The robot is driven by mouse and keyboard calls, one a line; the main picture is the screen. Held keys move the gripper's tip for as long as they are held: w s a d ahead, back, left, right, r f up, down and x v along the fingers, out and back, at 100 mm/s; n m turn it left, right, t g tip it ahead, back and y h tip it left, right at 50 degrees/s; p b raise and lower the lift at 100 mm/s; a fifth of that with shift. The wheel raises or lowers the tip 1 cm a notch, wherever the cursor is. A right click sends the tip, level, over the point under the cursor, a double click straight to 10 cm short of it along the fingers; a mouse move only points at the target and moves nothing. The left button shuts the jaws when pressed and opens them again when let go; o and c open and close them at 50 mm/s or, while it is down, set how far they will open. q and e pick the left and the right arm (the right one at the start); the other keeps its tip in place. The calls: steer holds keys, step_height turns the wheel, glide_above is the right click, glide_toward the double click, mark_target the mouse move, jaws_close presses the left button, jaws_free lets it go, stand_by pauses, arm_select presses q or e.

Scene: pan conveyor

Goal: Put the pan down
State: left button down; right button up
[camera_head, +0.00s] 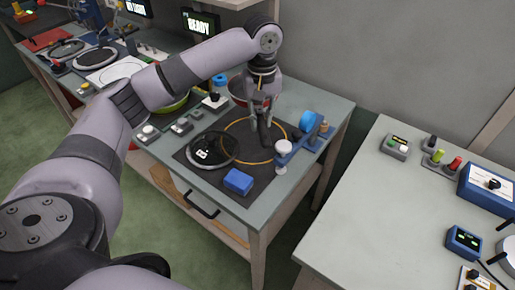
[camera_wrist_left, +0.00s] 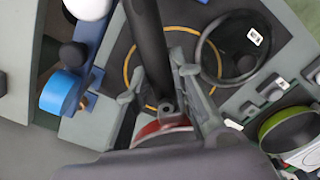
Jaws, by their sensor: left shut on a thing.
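My left gripper (camera_head: 264,112) is over the back of the near table and points down. It is shut on the dark handle of the pan (camera_head: 238,88). The pan's red body is partly hidden behind my wrist. In the left wrist view the dark handle (camera_wrist_left: 152,50) runs up between the fingers (camera_wrist_left: 160,98), and part of the red pan body (camera_wrist_left: 165,130) shows below them. The handle's end hangs over a yellow ring (camera_head: 229,127) marked on a dark mat (camera_head: 205,178). Whether the pan touches anything beneath is hidden.
A black-rimmed round lid (camera_head: 227,142) with a white label overlaps the ring's left side. A blue block (camera_head: 238,182) lies in front, and a blue fixture (camera_head: 296,146) stands right. A green pan (camera_head: 178,104) is behind at left. Another table (camera_head: 375,200) stands right across a gap.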

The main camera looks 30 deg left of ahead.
arm_select(q)
step_height(320, 180, down, 3)
steer(key=shift+a+r, duration=0.1)
steer(key=shift+r, duration=0.1)
glide_above(260, 161)
step_height(260, 161, down, 4)
steer(key=f, duration=0.1)
step_height(260, 161, down, 2)
steer(key=shift+w+f, duration=0.1)
steer(key=shift+f, duration=0.45)
step_height(260, 161, down, 3)
steer(key=shift+f, duration=0.4)
arm_select(e)
steer(key=shift+s+d+r, duration=0.25)
steer(key=shift+s+r, duration=0.05)
steer(key=shift+s, duration=0.2)
arm_select(q)
steer(key=c, duration=1.9)
jaws_free()
steer(key=shift+f+p, duration=0.1)
steer(key=shift+p, duration=0.2)
steer(key=o, duration=0.5)
arm_select(e)
steer(key=shift+w, duration=0.35)
